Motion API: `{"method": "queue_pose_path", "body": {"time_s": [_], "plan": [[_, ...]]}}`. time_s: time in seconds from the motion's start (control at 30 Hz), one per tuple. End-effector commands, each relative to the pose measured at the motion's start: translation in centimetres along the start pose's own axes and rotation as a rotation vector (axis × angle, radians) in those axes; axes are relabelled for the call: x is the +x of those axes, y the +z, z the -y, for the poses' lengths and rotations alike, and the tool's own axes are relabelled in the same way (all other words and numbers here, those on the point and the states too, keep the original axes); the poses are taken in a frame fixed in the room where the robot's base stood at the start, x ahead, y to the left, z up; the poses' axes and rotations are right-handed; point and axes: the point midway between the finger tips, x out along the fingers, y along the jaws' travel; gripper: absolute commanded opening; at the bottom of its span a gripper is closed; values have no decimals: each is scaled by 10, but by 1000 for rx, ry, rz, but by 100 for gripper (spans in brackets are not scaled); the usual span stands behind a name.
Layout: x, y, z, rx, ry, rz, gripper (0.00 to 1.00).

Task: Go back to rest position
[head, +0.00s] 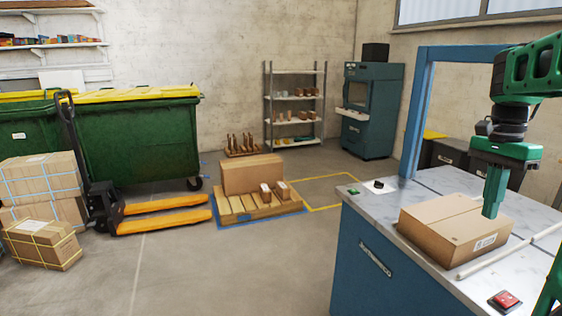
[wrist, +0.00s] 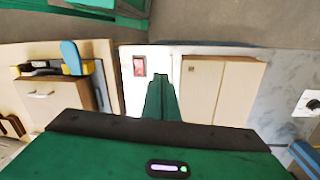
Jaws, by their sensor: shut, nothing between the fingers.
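My gripper (head: 490,214) points straight down at the right of the head view, over the marble-topped blue counter (head: 420,185). Its green fingers are together and hold nothing. The fingertips overlap the right part of a closed cardboard box (head: 440,225) on the counter; I cannot tell whether they touch it. In the wrist view my gripper (wrist: 160,82) is also shut, with the box (wrist: 215,88) to its right and a red switch (wrist: 139,65) just to its left. The red switch also shows at the counter's front right in the head view (head: 505,300).
A blue upright frame (head: 416,115) stands at the counter's back. A pale rod (head: 510,250) lies beside the box. On the floor are a pallet (head: 255,207) with boxes, a pallet jack (head: 160,215), stacked cartons (head: 40,180) and green bins (head: 140,140). The floor at centre front is clear.

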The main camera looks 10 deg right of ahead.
Motion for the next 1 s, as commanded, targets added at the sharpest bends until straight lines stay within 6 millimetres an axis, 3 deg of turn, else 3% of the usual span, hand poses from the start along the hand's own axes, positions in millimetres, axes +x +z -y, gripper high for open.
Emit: {"method": "queue_pose_path", "body": {"time_s": [0.03, 0.3, 0.5, 0.7, 1.0], "plan": [[10, 14, -16, -78, -11, 2, 0], [79, 85, -86, -551, -63, -19, 0], [129, 127, -127, -833, -89, -45, 0], [152, 139, -145, -953, -99, -59, 0], [154, 140, -146, -962, -99, -60, 0]]}}
